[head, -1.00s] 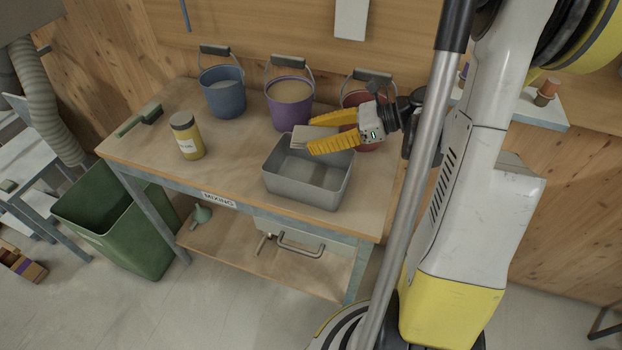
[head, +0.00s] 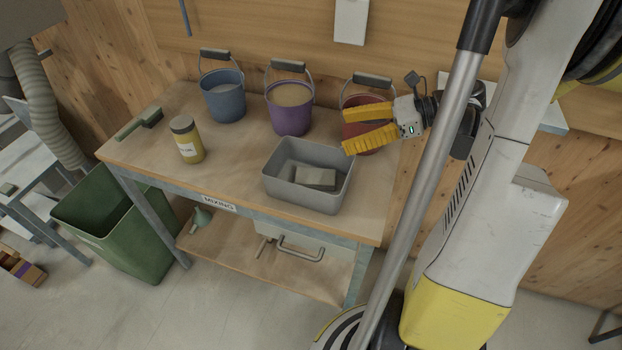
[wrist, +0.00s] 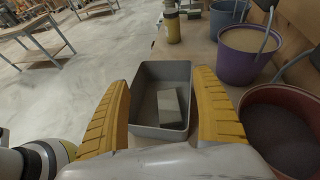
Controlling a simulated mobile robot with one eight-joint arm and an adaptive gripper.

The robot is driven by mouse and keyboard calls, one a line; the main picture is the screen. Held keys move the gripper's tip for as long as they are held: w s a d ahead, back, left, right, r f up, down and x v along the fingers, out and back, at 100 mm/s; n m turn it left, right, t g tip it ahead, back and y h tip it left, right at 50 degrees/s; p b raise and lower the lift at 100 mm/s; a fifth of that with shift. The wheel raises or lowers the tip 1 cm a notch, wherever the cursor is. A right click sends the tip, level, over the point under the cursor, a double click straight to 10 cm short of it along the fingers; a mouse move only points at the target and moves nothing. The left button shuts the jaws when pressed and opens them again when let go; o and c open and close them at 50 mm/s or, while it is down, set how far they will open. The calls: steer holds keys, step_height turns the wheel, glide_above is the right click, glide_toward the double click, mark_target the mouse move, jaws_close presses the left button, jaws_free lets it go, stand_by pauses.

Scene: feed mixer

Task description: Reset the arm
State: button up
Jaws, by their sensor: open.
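My gripper (head: 368,127) has yellow ribbed fingers, which are open and empty. In the head view it hangs in front of the red bucket (head: 361,104), just beyond the right back corner of the grey bin (head: 308,196). In the wrist view the bin (wrist: 146,128) shows between the two fingers (wrist: 164,95), apart from them. A pale grey block (head: 316,178) lies inside the bin on its floor; it also shows in the wrist view (wrist: 170,107). My gripper hides part of the red bucket.
A purple bucket (head: 290,118) and a blue bucket (head: 224,103) stand along the back of the table (head: 230,160). A yellow jar (head: 187,141) and a green brush (head: 139,123) are at the left. A green waste bin (head: 125,225) stands on the floor. The table's front middle is clear.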

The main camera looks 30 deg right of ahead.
steer(key=v, duration=0.4)
steer(key=shift+s, duration=0.1)
steer(key=w+a+n+g+h, duration=0.2)
steer(key=a+n+g+h, duration=0.15)
steer(key=a+n, duration=0.7)
steer(key=s+a+n+t+h, duration=0.1)
steer(key=s+a+n+h, duration=0.2)
steer(key=a+n, duration=0.2)
steer(key=s+a+n+t+h, duration=0.1)
steer(key=s+a+n+h, duration=0.2)
steer(key=a+n, duration=0.3)
steer(key=n+h, duration=0.1)
steer(key=n, duration=0.3)
steer(key=shift+a+f, duration=0.25)
steer(key=shift+a, duration=0.05)
steer(key=shift+t, duration=0.25)
